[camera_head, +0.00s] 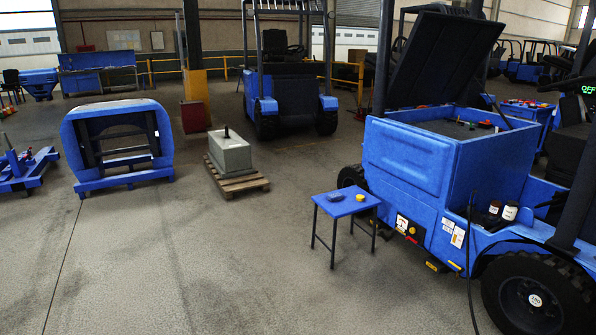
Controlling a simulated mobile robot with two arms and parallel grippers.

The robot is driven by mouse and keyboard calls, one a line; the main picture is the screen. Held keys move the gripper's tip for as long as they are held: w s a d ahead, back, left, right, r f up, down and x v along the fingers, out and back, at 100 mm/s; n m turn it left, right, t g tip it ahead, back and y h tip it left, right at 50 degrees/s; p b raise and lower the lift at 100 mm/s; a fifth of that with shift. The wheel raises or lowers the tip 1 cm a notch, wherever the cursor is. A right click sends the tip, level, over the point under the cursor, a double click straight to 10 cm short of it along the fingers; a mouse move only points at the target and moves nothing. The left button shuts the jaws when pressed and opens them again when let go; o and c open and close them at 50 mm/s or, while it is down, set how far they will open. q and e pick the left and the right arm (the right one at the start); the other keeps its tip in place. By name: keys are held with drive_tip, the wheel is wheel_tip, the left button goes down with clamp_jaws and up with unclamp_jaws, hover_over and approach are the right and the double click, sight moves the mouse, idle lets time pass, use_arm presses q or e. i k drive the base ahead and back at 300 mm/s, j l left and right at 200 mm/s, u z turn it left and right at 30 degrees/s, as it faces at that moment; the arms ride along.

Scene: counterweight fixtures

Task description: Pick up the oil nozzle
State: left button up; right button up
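I cannot pick out the oil nozzle for certain. A thin black hose (468,262) hangs down in front of the blue forklift (410,165) at the right; whether a nozzle is at its upper end is too small to tell. A small blue table (343,209) stands left of this forklift. A small dark blue item (335,197) and a small yellow item (360,198) lie on it. Two small jars or bottles, one with a white label (510,211), stand on the forklift's side ledge. Neither of my grippers shows in the head view.
The forklift's hood (445,58) is raised over an open compartment. A grey block (230,153) sits on a wooden pallet (237,181) at centre left. A blue frame (117,147) stands further left. Another forklift (290,85) is behind. The floor in the foreground is clear.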

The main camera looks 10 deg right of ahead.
sight(472, 202)
drive_tip(key=i+z, duration=0.7)
drive_tip(key=i, duration=0.15)
drive_tip(key=i+j+z, duration=0.2)
drive_tip(key=i+z, duration=0.15)
drive_tip(key=i+l+z, duration=0.25)
drive_tip(key=i, duration=0.7)
drive_tip(key=i+j+z, duration=0.15)
drive_tip(key=i+z, duration=0.15)
drive_tip(key=i, duration=0.65)
